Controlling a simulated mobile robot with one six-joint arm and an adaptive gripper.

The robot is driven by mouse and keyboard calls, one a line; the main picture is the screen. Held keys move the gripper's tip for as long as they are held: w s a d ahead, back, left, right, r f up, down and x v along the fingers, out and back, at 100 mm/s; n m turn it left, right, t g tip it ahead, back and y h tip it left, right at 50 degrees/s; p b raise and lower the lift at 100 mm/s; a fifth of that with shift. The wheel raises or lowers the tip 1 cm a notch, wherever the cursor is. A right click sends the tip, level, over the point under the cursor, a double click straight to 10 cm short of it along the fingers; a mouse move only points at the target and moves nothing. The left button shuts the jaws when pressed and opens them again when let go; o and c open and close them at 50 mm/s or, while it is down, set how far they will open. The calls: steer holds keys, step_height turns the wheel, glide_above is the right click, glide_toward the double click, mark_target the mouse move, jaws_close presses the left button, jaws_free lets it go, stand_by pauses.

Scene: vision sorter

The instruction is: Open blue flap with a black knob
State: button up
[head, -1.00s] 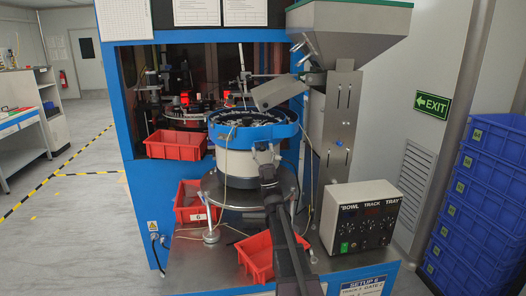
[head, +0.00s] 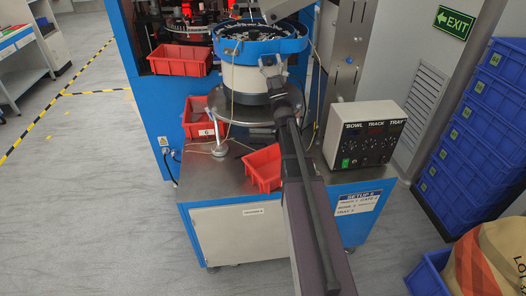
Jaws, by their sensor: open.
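I cannot make out a blue flap with a black knob in this view. The blue-framed machine (head: 133,63) stands ahead, with a blue-rimmed feeder bowl (head: 290,46) full of small parts on a round metal plate. My gripper (head: 269,62) is in front of the bowl's pale body, just below its rim in the picture. It is small and dark here; its jaws are open with nothing seen in them. My arm runs down from it to the bottom edge and hides part of the machine's base.
Red bins sit at the machine's opening (head: 180,62), beside the bowl (head: 200,115) and on the metal top (head: 262,168). A control box (head: 365,135) stands right of my arm. Blue crates (head: 480,130) and a sack (head: 490,262) are at right. Left floor is open.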

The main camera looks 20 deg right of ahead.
steer(key=shift+w+r+m+g+h+p, duration=0.2)
steer(key=shift+r+m+g+h+p, duration=0.2)
steer(key=shift+g+p, duration=0.8)
steer(key=shift+w+r+m+g+h+p, duration=0.25)
steer(key=shift+r+g+p, duration=0.35)
steer(key=shift+p, duration=0.95)
steer(key=g+p, duration=0.2)
steer(key=p, duration=0.1)
steer(key=shift+w+d+r+m+h+p, duration=0.1)
steer(key=shift+w+d+m+h+p, duration=0.05)
steer(key=shift+w+m+h+p, duration=0.15)
steer(key=shift+w+g+p, duration=0.1)
steer(key=shift+g+p, duration=0.2)
steer(key=shift+g, duration=0.1)
steer(key=d+b+v, duration=0.1)
steer(key=b+v, duration=0.4)
steer(key=v, duration=0.9)
steer(key=a+f+m+g+h+b, duration=0.1)
steer(key=a+f+m+g+b, duration=0.1)
steer(key=f, duration=0.6)
steer(key=a+f+m+g+h+b, duration=0.1)
steer(key=a+f+m+g+b, duration=0.1)
steer(key=f+g, duration=0.5)
steer(key=a+f+m+g+h+b, duration=0.1)
steer(key=a+f+m+g+b, duration=0.1)
steer(key=f, duration=0.9)
steer(key=shift+a+f+g+b, duration=0.15)
steer(key=shift+a+g+b, duration=0.7)
steer(key=shift+a+g, duration=0.4)
